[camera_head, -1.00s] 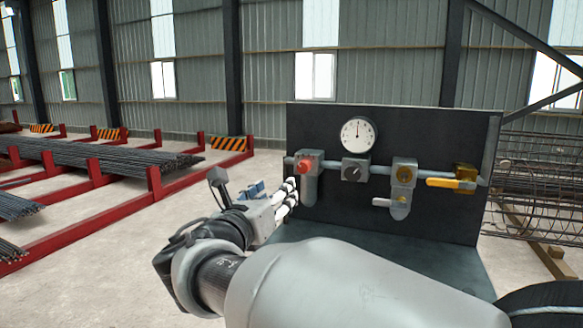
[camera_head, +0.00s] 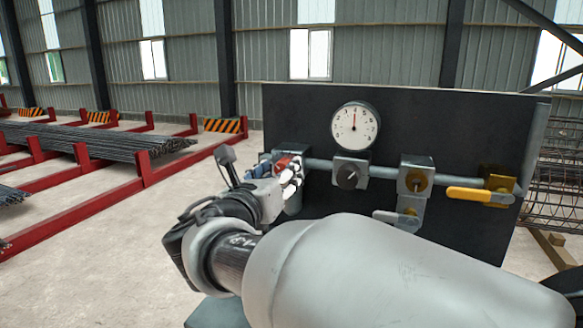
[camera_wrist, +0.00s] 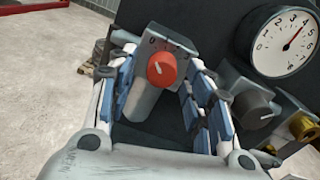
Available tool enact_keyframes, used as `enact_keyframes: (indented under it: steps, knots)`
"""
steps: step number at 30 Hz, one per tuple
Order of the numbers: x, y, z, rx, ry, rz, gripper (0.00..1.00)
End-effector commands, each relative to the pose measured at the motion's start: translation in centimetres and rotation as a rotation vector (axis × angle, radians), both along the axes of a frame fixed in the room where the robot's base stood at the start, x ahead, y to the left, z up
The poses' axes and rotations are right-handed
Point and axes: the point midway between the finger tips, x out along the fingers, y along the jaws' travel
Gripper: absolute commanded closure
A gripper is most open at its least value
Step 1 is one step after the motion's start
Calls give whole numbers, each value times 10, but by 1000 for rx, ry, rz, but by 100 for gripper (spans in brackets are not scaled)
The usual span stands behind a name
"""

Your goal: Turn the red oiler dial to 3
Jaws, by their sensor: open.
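The red oiler dial (camera_wrist: 162,69) shows between my open fingers in the wrist view, with a white pointer mark on its face. Its scale plate (camera_wrist: 160,45) behind it carries a few small numerals, including a 0; the dial's exact setting is too small to tell. In the head view the red dial (camera_head: 284,162) is mostly hidden behind my gripper (camera_head: 292,172). My gripper (camera_wrist: 160,95) is open, its blue-padded fingers on either side of the dial, with no clear contact visible.
Right of the dial on the dark panel (camera_head: 300,115) are a round gauge (camera_head: 355,126), a black knob (camera_head: 347,176), a brass-fronted unit (camera_head: 416,180) and a yellow-handled valve (camera_head: 467,195). Red racks with rebar (camera_head: 90,142) stand left, with bare floor between.

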Motion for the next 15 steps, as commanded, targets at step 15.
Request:
enact_keyframes:
  steps: [15]
  knots:
    - [0,0,0,0,0,0,70]
